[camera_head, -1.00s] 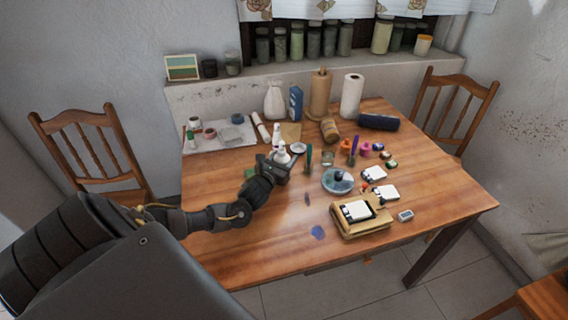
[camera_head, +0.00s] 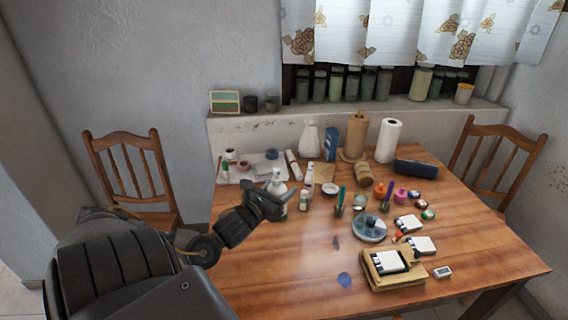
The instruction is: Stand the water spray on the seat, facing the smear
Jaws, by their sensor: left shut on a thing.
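My left gripper (camera_head: 274,201) is shut on a white spray bottle (camera_head: 277,182), which looks nearly upright above the left half of the table (camera_head: 290,255). The gripper hides the bottle's lower part, so I cannot tell its gap to the table or which way its nozzle points. The left chair (camera_head: 126,165) stands beyond the table's left side; its seat (camera_head: 153,218) is partly visible. The right chair (camera_head: 499,165) is at the far right, its seat mostly hidden. Dark specks mark the right wall (camera_head: 552,172); I cannot tell whether they are the smear. My right gripper is not in view.
Another white bottle (camera_head: 309,178) stands close right of the held one. A pale tray (camera_head: 233,172) with small pots lies at the back left. A tan case (camera_head: 392,273), a round blue dish (camera_head: 369,229) and several small items crowd the right. The table's front left is clear.

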